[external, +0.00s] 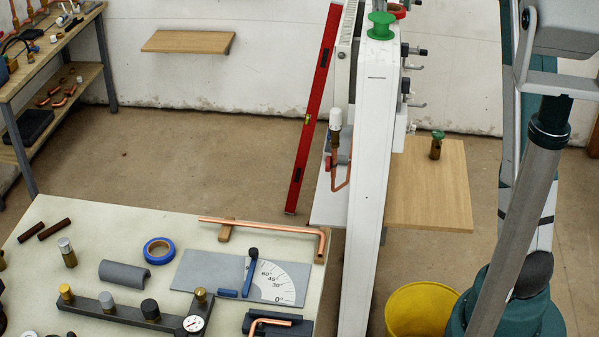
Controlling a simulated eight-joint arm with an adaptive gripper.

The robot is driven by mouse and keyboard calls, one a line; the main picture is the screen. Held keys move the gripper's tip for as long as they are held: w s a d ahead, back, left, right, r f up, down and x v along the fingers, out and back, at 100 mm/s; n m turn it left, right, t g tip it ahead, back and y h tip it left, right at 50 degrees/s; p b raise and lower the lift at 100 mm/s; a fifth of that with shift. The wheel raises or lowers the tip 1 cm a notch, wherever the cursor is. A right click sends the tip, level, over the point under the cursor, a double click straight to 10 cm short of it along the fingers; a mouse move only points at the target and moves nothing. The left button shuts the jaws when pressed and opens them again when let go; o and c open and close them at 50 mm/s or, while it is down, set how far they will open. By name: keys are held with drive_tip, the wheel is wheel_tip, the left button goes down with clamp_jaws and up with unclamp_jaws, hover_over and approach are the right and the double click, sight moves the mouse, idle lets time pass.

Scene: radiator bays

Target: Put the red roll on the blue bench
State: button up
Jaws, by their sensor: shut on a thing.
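A red ring-shaped roll (398,11) shows at the top of the external view, just right of a green spool (381,25) on top of the white panel. It is small and partly hidden by the spool, so I cannot tell what it rests on. No bench is plainly blue. A bench with blue-grey legs (108,55) stands at the back left, and a pale-topped workbench (120,225) fills the lower left. My arm rises at the right and leaves the frame at the top. My gripper is out of view.
A white upright panel (372,150) divides the middle, with a red spirit level (312,110) leaning beside it. A wooden shelf (430,190) is to its right. A yellow bucket (420,305) stands near my base. The pale workbench holds a blue tape roll (159,251) and copper pipe (270,225).

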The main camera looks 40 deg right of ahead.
drive_tip(key=s+d+m, duration=0.1)
drive_tip(key=s+d, duration=0.2)
drive_tip(key=d, duration=0.4)
drive_tip(key=s+d+m, duration=0.1)
drive_tip(key=s+d, duration=0.2)
drive_tip(key=d, duration=0.5)
drive_tip(key=n+b, duration=0.2)
drive_tip(key=b, duration=0.4)
hover_over(426, 189)
wheel_tip(426, 189, down, 47)
drive_tip(key=shift+d+r, duration=0.1)
drive_tip(key=shift+r, duration=0.05)
drive_tip(key=shift+f+b, duration=0.4)
drive_tip(key=shift+f, duration=2.75)
drive_tip(key=shift+f, duration=1.85)
